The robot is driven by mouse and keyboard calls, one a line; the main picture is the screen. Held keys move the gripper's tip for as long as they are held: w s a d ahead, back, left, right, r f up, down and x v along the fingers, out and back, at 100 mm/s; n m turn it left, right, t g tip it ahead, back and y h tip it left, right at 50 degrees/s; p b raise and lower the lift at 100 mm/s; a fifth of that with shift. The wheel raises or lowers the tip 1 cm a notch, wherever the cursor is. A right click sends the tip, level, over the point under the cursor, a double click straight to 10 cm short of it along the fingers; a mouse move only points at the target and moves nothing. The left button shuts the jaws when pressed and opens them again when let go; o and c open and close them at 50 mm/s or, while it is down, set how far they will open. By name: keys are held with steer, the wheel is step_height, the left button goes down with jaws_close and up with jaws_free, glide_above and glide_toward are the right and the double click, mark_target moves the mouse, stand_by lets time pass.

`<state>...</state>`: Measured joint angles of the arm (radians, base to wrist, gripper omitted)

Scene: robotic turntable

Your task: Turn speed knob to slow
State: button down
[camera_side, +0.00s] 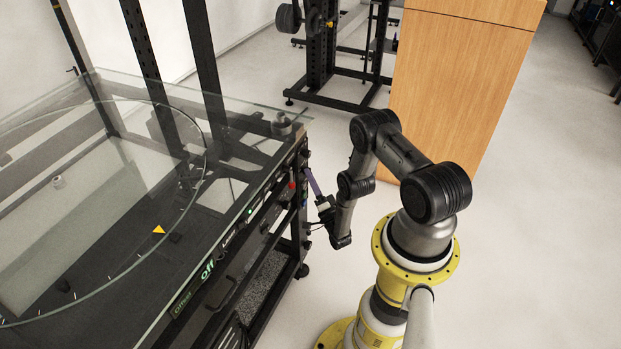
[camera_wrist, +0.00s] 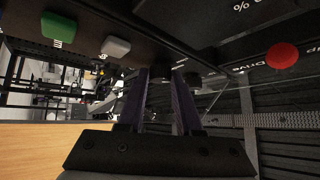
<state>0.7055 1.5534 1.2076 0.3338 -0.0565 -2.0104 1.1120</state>
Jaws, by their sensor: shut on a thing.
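My gripper (camera_side: 309,174) reaches the front control panel of the turntable frame in the side view. Its two purple fingers fill the middle of the wrist view (camera_wrist: 161,74), tips at the black panel. The fingers are closed on a dark knob there, with a gap between them as wide as what they hold. The knob is mostly hidden by the fingers and the dark panel, so I cannot read its setting. I cannot tell its label either.
A red button (camera_wrist: 282,55) is right of the fingers; a green button (camera_wrist: 58,28) and a pale grey button (camera_wrist: 115,45) are left. The glass-topped turntable (camera_side: 245,112) stands left of my arm, with a green "Off" readout (camera_side: 207,269). A wooden cabinet (camera_side: 455,85) stands behind.

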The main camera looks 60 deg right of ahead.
steer(key=shift+f+n+t+y, duration=0.1)
steer(key=shift+n+t+y, duration=0.2)
steer(key=shift+n+t, duration=0.5)
steer(key=shift+n, duration=0.4)
steer(key=c, duration=0.6)
jaws_free()
steer(key=shift+d, duration=0.1)
steer(key=shift+s+a+r, duration=0.25)
steer(key=shift+s+r, duration=0.1)
steer(key=shift+r, duration=0.55)
steer(key=shift+s+a+r, duration=0.2)
steer(key=shift+s+r, duration=0.2)
steer(key=shift+r, duration=0.5)
steer(key=shift+s+a+r, duration=0.25)
steer(key=shift+s+r, duration=0.1)
steer(key=shift+r, duration=0.55)
